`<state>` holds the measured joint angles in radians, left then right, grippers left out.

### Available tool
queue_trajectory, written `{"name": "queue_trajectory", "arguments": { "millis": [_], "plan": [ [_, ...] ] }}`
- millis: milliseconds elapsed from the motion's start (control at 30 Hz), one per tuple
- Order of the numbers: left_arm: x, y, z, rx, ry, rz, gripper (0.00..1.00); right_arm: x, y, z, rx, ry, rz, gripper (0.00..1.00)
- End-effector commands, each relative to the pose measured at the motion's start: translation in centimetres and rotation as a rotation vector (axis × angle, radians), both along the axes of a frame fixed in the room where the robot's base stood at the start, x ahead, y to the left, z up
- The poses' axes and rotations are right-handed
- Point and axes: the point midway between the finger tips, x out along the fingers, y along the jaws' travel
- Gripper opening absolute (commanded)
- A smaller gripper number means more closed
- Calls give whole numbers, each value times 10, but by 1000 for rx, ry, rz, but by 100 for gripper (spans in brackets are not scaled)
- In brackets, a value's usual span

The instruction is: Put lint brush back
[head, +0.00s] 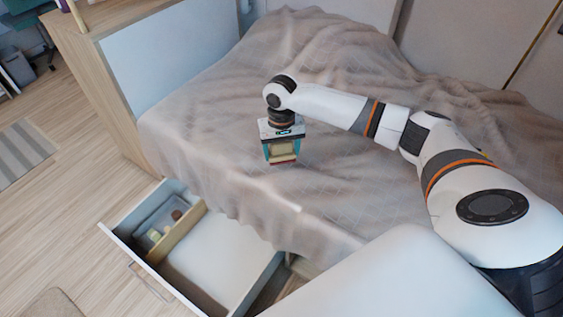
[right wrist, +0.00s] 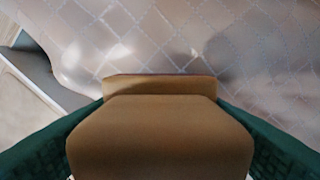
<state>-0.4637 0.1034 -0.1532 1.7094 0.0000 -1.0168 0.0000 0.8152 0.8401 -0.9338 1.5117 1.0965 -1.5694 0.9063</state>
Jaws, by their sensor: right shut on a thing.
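My right gripper (head: 282,158) is shut on the lint brush (head: 281,150), a small tan block with a reddish lower edge, and holds it over the bed. In the right wrist view the brush (right wrist: 160,135) fills the space between the two green fingers. The drawer (head: 215,262) under the bed stands open at the lower left of the head view. It has a wooden divider (head: 177,236), a left compartment with a grey tray of small items, and a bare white right compartment. My left gripper is not in view.
The bed (head: 220,130) has a rumpled beige quilted cover that hangs down near the drawer. A wooden headboard (head: 115,85) stands at the left. The wooden floor (head: 80,215) left of the drawer is clear, with a striped rug (head: 22,150) farther off.

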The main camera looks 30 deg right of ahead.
Motion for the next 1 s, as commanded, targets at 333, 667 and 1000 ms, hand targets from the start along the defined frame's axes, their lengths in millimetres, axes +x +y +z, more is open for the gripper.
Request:
{"name": "queue_trajectory", "arguments": {
  "millis": [333,667,1000],
  "plan": [
    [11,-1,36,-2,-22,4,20,0,1,-43,1,-1,1,50],
    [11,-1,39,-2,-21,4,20,0,0,-44,1,-1,1,50],
    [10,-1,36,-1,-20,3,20,0,0,-46,1,-1,1,90]
  ]
}}
